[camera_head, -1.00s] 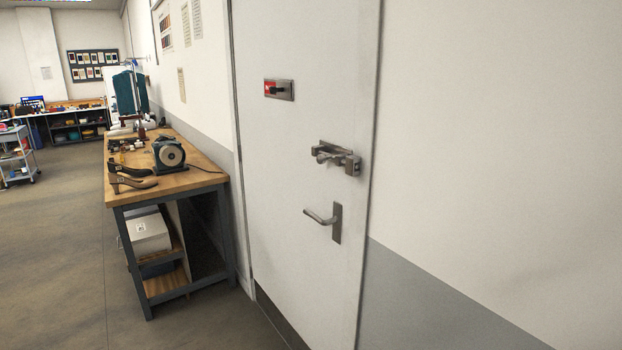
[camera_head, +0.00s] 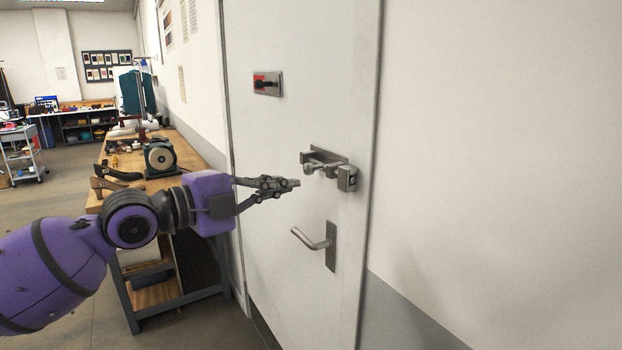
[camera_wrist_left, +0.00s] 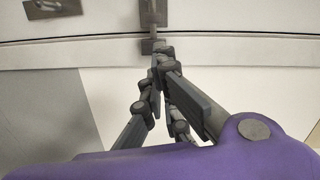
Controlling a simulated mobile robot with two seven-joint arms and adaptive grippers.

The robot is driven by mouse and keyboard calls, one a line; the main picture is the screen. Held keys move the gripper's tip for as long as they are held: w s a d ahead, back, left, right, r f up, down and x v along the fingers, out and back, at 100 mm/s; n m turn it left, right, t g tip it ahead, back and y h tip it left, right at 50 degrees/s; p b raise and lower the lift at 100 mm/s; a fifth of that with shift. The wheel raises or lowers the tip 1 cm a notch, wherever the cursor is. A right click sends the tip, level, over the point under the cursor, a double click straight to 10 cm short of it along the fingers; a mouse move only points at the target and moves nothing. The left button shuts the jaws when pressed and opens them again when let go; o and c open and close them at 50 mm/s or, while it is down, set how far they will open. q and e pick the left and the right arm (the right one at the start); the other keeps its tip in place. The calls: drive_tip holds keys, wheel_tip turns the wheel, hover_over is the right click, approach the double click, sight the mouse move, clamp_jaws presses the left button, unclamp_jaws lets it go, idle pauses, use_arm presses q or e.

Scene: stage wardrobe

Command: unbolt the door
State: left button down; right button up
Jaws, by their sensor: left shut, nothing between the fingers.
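The white door (camera_head: 275,140) stands shut in the head view, with a grey metal bolt (camera_head: 322,163) on it near its right edge. The bolt's knob sticks out toward me. A lever handle (camera_head: 312,239) sits below the bolt. My left gripper (camera_head: 296,184) reaches in from the left, shut and empty, its fingertips a little left of and below the bolt, apart from it. In the left wrist view the gripper fingers (camera_wrist_left: 160,52) are together and hide part of the metal fitting (camera_wrist_left: 152,14) behind them. My right gripper is not in view.
A small red-and-grey latch plate (camera_head: 267,84) is higher on the door. A wooden workbench (camera_head: 190,156) with a grinder (camera_head: 160,157) and shoes stands left of the door, behind my left arm. Plain wall (camera_head: 500,150) lies to the right.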

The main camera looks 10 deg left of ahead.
use_arm(q)
drive_tip(key=p+x, duration=0.1)
drive_tip(key=x, duration=0.4)
drive_tip(key=p+x, duration=0.1)
drive_tip(key=x, duration=0.4)
drive_tip(key=shift+r, duration=0.3)
drive_tip(key=w+a, duration=0.1)
drive_tip(key=w+a+f, duration=0.1)
drive_tip(key=w, duration=0.1)
drive_tip(key=shift+a+f, duration=0.2)
drive_tip(key=shift+a, duration=0.1)
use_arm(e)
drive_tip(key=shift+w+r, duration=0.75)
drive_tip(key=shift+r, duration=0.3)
